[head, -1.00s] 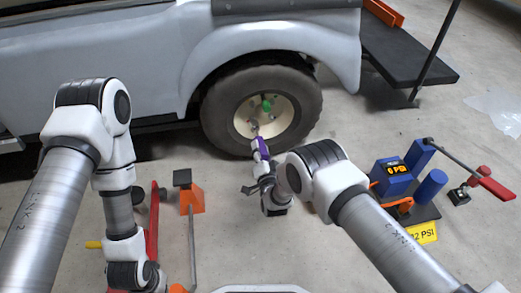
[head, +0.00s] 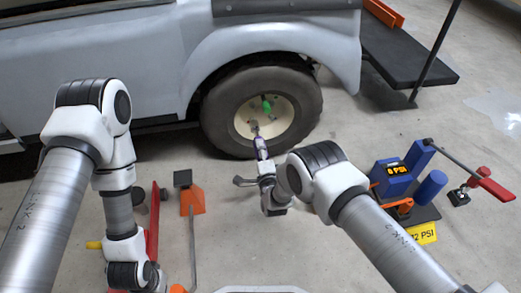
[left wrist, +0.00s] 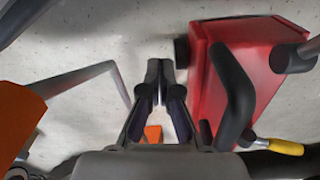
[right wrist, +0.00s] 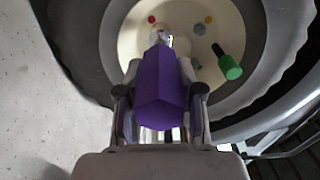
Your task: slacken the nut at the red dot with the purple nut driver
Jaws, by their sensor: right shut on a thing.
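The purple nut driver (right wrist: 162,88) is held in my right gripper (right wrist: 160,100), which is shut on its handle. The driver points at the cream wheel hub (right wrist: 185,45). Its metal tip is near the red dot (right wrist: 151,19), which is on the upper left of the hub. The driver's tip hides the nut there, so I cannot tell whether it is seated. In the head view the driver (head: 261,147) reaches to the lower part of the wheel (head: 217,112). My left gripper (left wrist: 159,90) is shut and empty, above the floor beside a red tool.
A green-handled piece (right wrist: 228,66) sticks out of the hub, right of the driver. A yellow dot (right wrist: 209,19) is on the hub. An orange stand (head: 192,200) is on the floor at left.

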